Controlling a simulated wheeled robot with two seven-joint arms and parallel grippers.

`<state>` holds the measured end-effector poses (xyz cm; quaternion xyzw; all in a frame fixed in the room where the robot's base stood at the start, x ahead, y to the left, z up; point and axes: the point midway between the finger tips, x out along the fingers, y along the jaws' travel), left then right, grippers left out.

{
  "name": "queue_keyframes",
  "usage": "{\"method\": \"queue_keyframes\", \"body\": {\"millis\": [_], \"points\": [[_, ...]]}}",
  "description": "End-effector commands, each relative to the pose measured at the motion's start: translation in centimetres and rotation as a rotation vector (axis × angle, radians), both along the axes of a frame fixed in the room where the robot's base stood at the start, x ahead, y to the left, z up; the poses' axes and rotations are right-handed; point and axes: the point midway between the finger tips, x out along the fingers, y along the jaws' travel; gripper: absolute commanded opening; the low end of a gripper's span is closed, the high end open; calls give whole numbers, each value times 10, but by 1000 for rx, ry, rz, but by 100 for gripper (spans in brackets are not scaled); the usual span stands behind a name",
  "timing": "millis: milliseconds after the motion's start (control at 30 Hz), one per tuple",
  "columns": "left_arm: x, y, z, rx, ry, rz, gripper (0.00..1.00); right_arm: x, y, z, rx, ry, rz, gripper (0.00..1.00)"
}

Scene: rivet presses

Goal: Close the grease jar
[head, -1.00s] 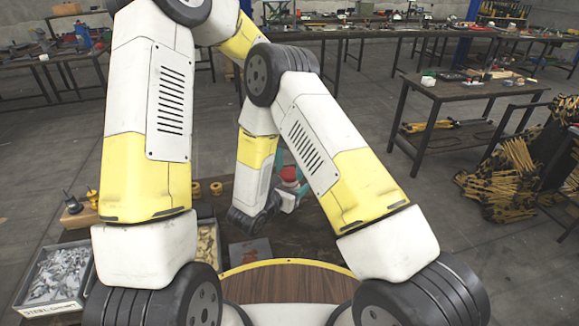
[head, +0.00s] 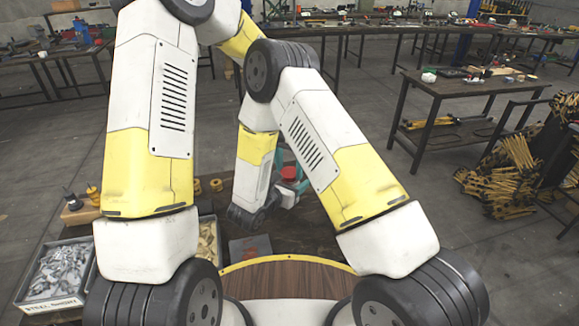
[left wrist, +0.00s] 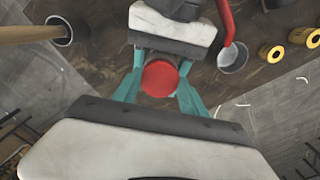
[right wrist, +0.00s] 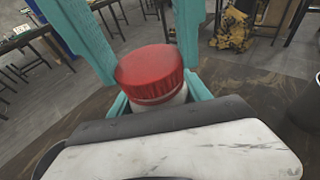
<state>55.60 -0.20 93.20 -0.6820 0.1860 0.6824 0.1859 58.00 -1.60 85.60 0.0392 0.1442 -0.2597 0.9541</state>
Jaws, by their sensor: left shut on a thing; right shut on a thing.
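The grease jar has a red ribbed lid (right wrist: 150,68) over a pale body (right wrist: 158,104). The lid sits on the jar's mouth with a thin pale band below it; I cannot tell how tight it is. In the left wrist view, my left gripper (left wrist: 160,84) is shut on the red lid from above, one teal finger on each side. My right gripper (right wrist: 156,100) is shut on the jar's body from the side, below the lid. The lid also shows small in the head view (head: 289,173), partly behind my arm. The jar's lower part is hidden.
A grey cup (left wrist: 232,60) with a red handle stands near the jar, beside yellow rings (left wrist: 271,53). Another dark cup (left wrist: 60,30) holds a wooden handle. A bin of steel rivets (head: 58,272) and a bin of brass-coloured pieces (head: 208,240) stand at the left.

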Motion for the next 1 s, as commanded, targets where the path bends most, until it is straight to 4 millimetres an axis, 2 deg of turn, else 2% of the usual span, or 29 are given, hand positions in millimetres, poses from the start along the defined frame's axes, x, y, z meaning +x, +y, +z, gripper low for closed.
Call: {"method": "queue_keyframes", "body": {"millis": [67,167,400,500,633,867,900,1000], "points": [[0,0,0,0,0,-27,7,0,0,0,0,-1,0,0],[0,0,0,-1,1,-155,7,0,0,0,-1,-1,0,0],[0,0,0,-2,0,-647,7,0,0,0,0,0,0,0],[0,1,0,-1,1,-780,7,0,0,0,0,0,0,0],[0,0,0,-1,-1,-851,7,0,0,0,0,0,0,0],[0,0,0,0,-1,-853,7,0,0,0,1,1,0,0],[0,0,0,0,-1,-852,52,0,0,0,1,1,0,0],[0,0,0,-1,-1,-852,71,0,0,0,0,1,-1,0]]}}
